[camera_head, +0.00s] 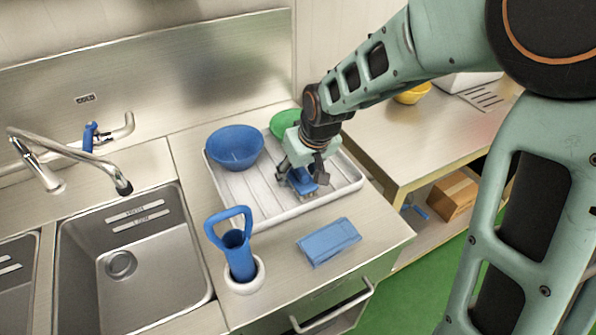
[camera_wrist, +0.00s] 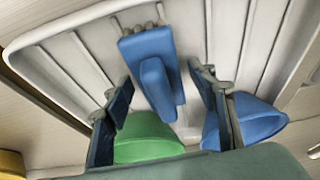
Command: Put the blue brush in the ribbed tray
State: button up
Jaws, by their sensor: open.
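The blue brush (camera_head: 301,184) is inside the white ribbed tray (camera_head: 262,208), toward its right half, and appears to rest on the ribbed floor. My gripper (camera_head: 303,175) is directly over it, partly covering it in the head view. In the wrist view the brush (camera_wrist: 152,68) shows between and beyond the two fingers of my gripper (camera_wrist: 165,95). The fingers are open, with visible gaps on both sides of the brush. The tray's ribs (camera_wrist: 85,62) run behind it.
A blue bowl (camera_head: 235,148) and a green bowl (camera_head: 285,123) stand at the tray's back. A blue loop-handled tool (camera_head: 240,257) stands in a white holder (camera_head: 246,285), and a folded blue cloth (camera_head: 328,241) lies in front. The sink (camera_head: 135,262) is at left.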

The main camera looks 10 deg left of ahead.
jog(key=p+v, duration=0.2)
jog(key=v, duration=1)
jog(key=shift+r, duration=0.25)
